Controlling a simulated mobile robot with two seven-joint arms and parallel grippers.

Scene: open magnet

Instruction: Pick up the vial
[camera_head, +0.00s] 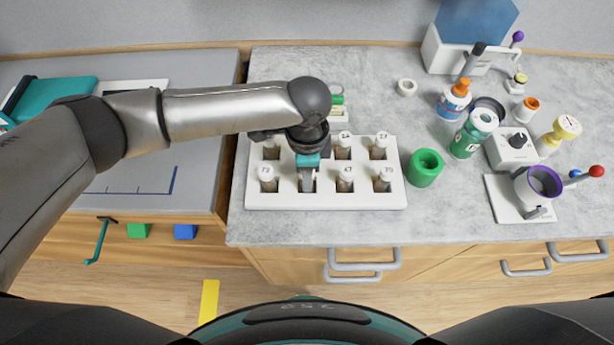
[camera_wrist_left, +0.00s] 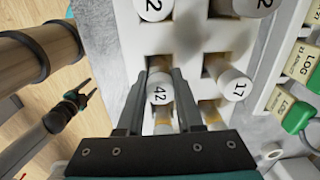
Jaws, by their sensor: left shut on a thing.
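My left gripper (camera_head: 307,185) points down at the front row of the white rack (camera_head: 375,202), second slot from the left. The fingers hide this vial in the head view. I cannot tell whether it is raised in its slot. Other white-capped vials stand in the rack, such as one at front left (camera_head: 267,173) and one at front right (camera_head: 385,174).
A green cup (camera_head: 425,168) stands just right of the rack. The counter's front strip is clear.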

